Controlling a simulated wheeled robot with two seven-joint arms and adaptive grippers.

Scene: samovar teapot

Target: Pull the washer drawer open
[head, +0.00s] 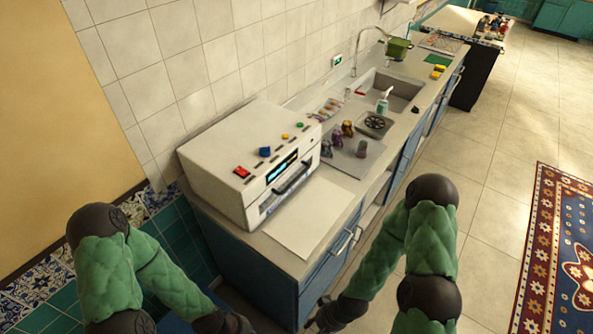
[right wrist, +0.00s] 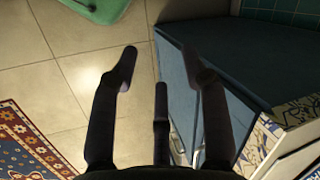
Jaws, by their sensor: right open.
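The washer (head: 235,150), a white box with red, blue, yellow and green buttons on top, stands on the near end of the counter. Its front shows a lit blue display strip and a dark bar handle (head: 292,178), and the drawer looks closed. My right gripper (right wrist: 160,82) has its dark fingers spread, with nothing between them, in the right wrist view. In the head view my right arm ends low, in front of the blue cabinet below the counter, apart from the washer. My left gripper (head: 230,323) is at the bottom edge, left of the cabinet, its fingers unclear.
The counter (head: 305,215) has bare space before the washer. Several small figures, a hob (head: 374,122), a spray bottle (head: 383,102) and a sink lie farther along. Blue cabinet doors with metal handles (head: 341,243) face the open tiled floor. A patterned rug (head: 560,250) lies right.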

